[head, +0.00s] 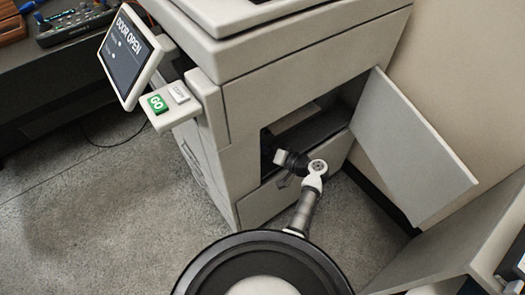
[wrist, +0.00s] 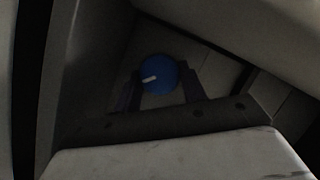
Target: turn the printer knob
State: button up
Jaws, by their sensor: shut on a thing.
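The printer (head: 290,80) is a large pale machine with its side door (head: 410,145) swung open to the right. In the wrist view, a round blue knob (wrist: 159,74) with a white pointer mark sits inside the dim cavity. The mark points to the left and slightly down. My gripper (wrist: 160,88) is shut on the knob, with one dark finger on each side of it. In the head view, my arm (head: 312,185) reaches into the printer's opening (head: 315,125). The knob and my fingertips are hidden there by the printer body.
The printer's screen (head: 125,55) reads "DOOR OPEN". A green GO button (head: 157,103) is below it. The open door stands to the right of my arm, near the wall. A dark desk (head: 50,75) with a control box (head: 75,22) is at left. Grey floor is clear at left.

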jog(key=shift+f+m+y, duration=0.1)
jog(key=shift+m+y, duration=0.3)
jog(key=shift+m, duration=0.1)
dwell(0.3)
jog(key=o, duration=1)
jog(key=shift+d, duration=0.1)
jog(key=b+v, duration=0.2)
jog(key=v, duration=1.1)
jog(key=shift+s+d, duration=0.25)
jog(key=shift+s, duration=0.05)
